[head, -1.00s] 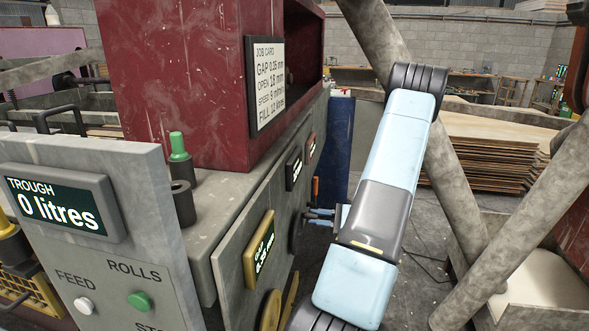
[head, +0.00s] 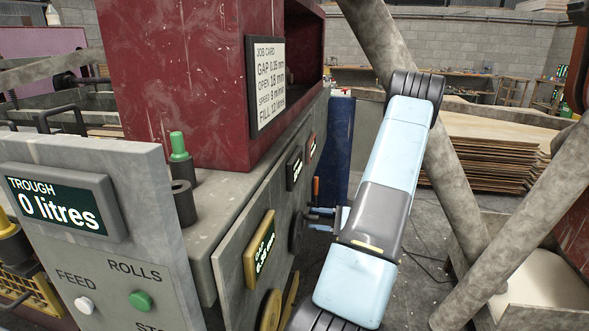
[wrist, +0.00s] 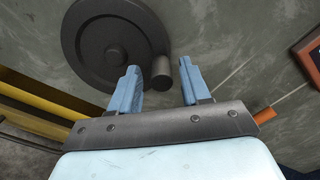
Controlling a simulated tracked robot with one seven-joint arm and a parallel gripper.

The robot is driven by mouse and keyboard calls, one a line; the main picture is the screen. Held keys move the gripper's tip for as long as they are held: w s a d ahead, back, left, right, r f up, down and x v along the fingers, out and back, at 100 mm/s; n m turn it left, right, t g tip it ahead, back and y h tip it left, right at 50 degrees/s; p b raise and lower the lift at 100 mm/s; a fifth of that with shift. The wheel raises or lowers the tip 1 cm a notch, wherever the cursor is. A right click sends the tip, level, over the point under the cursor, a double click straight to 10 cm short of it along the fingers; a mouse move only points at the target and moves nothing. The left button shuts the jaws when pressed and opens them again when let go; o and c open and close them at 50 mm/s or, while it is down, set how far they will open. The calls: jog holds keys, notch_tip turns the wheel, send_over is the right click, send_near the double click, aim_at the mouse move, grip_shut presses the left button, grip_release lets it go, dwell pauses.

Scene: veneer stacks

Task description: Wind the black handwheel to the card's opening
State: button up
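The black handwheel (wrist: 98,42) is mounted on the grey machine panel; the wrist view shows its disc, hub and a stubby crank handle (wrist: 161,72). In the head view the handwheel (head: 296,232) is small and seen nearly edge-on. My gripper (wrist: 159,66) is open, with one blue finger on each side of the handle; I cannot tell whether either touches it. In the head view my gripper (head: 318,219) points left at the wheel.
A yellow-framed gap display (head: 260,248) sits left of the wheel; two smaller displays, black (head: 294,168) and red (head: 311,146), sit above it. An orange-handled part (wrist: 264,116) shows near my gripper. Thick grey posts (head: 455,190) stand at right.

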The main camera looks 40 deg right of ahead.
jog(key=shift+d, duration=0.1)
jog(key=v, duration=0.7)
dwell(0.5)
dwell(0.5)
